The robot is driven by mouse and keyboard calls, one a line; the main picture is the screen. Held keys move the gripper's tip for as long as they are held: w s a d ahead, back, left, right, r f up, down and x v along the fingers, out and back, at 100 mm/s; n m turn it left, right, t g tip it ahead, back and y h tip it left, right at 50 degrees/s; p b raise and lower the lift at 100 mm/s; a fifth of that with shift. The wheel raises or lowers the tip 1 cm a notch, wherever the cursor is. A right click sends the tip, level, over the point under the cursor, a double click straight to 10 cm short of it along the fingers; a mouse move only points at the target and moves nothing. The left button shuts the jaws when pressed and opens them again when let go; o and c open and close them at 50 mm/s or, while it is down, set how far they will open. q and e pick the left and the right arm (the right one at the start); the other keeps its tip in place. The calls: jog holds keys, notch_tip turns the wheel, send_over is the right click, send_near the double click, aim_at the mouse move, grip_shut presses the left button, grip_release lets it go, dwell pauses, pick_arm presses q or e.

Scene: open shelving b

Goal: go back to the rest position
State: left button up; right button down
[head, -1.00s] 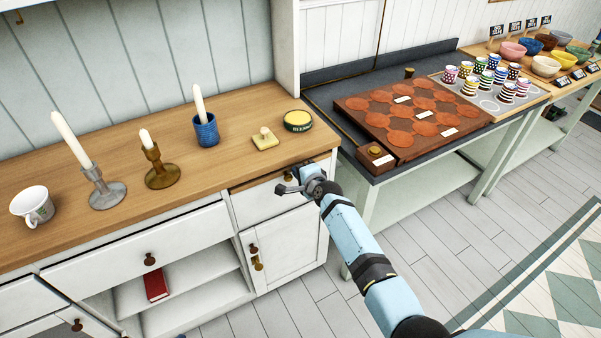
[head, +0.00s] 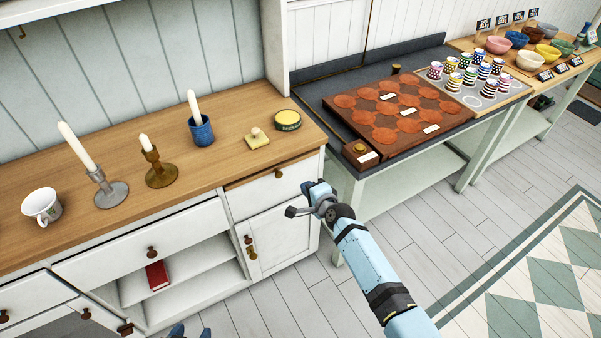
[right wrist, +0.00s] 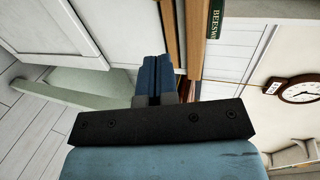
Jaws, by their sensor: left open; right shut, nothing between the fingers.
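My right gripper (head: 309,187) is in front of the cabinet's right end, below the counter edge and apart from the small top drawer (head: 268,192). Its blue fingers are together and empty in the right wrist view (right wrist: 155,78). Only the blue fingertips of my left gripper (head: 190,331) show, at the bottom edge of the head view, in front of the lower cabinet. It is open; the rest of it is out of view. A strip of wood shows above the small drawer's front; I cannot tell how far it stands open.
The wooden counter (head: 225,165) holds a white mug (head: 41,205), candlesticks, a blue candle cup (head: 201,131) and a green tin (head: 287,119). A grey side table (head: 330,92) with a brown board (head: 390,120) stands right. The floor (head: 390,225) in front is clear.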

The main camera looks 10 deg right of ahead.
pick_arm(q)
notch_tip(320, 180, up, 5)
jog(key=p, duration=0.4)
jog(key=shift+s+a+r+p, duration=0.1)
jog(key=shift+a+r+p, duration=0.05)
jog(key=shift+p, duration=0.2)
pick_arm(e)
jog(key=s+d+r+n+g+h, duration=0.1)
jog(key=s+d+n, duration=0.2)
jog(key=s+n, duration=0.5)
jog(key=s+d+r+n+g, duration=0.1)
jog(key=s+n, duration=0.8)
jog(key=s, duration=1.8)
jog(key=d+r, duration=0.1)
jog(key=d, duration=0.1)
jog(key=shift+s+d+g+h, duration=0.15)
jog(key=shift+d+g+h, duration=0.25)
